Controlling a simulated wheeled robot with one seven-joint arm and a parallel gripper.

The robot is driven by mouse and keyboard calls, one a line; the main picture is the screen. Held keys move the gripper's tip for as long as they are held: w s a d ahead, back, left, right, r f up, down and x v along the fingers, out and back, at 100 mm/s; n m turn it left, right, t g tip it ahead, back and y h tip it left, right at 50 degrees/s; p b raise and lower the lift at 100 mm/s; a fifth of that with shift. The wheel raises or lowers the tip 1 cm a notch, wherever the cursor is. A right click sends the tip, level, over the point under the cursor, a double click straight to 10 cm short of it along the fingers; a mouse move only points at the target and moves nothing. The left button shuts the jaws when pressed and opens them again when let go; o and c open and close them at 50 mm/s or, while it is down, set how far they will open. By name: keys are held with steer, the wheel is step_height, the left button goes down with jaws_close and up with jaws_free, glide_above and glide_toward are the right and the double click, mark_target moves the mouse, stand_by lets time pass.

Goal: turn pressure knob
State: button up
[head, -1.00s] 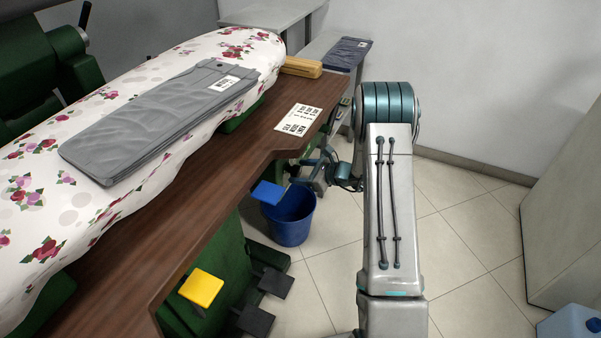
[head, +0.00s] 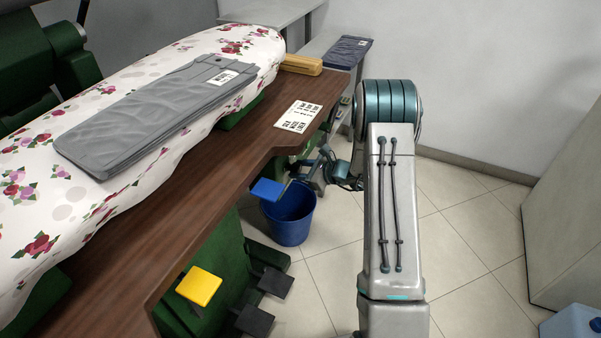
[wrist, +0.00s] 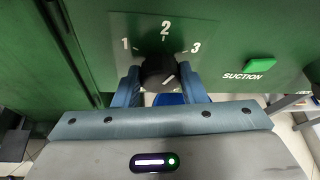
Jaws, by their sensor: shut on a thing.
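The pressure knob (wrist: 158,73) is a black round knob on the green press panel (wrist: 90,30) in the wrist view, below a dial marked 1, 2 and 3. A pale line on the knob points up and to the right, toward the 3. My gripper (wrist: 160,88) has one blue finger on each side of the knob and is shut on it. In the head view my gripper (head: 303,172) is at the press under the wooden table edge, partly hidden by my arm, and the knob cannot be made out.
A green suction button (wrist: 260,66) sits right of the dial. A blue bucket (head: 289,222) stands on the floor below my gripper. Grey trousers (head: 150,115) lie on the flowered board. Tiled floor is open at right.

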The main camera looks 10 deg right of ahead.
steer(key=n+t+b, duration=0.1)
steer(key=b, duration=0.4)
steer(key=n+t+b, duration=0.1)
steer(key=n+b, duration=0.1)
steer(key=b, duration=0.3)
steer(key=shift+s+a+f+h+b, duration=0.1)
steer(key=shift+s+f+h+b, duration=0.05)
steer(key=shift+f+h+b, duration=0.2)
steer(key=shift+r+n+t+b, duration=0.25)
steer(key=shift+n+t+b, duration=0.05)
steer(key=shift+b, duration=0.4)
steer(key=o, duration=1)
steer(key=p+v, duration=0.2)
steer(key=v, duration=1.1)
steer(key=shift+s+r+p, duration=0.25)
steer(key=shift+s+p, duration=0.05)
steer(key=shift+p, duration=0.1)
steer(key=shift+r, duration=0.1)
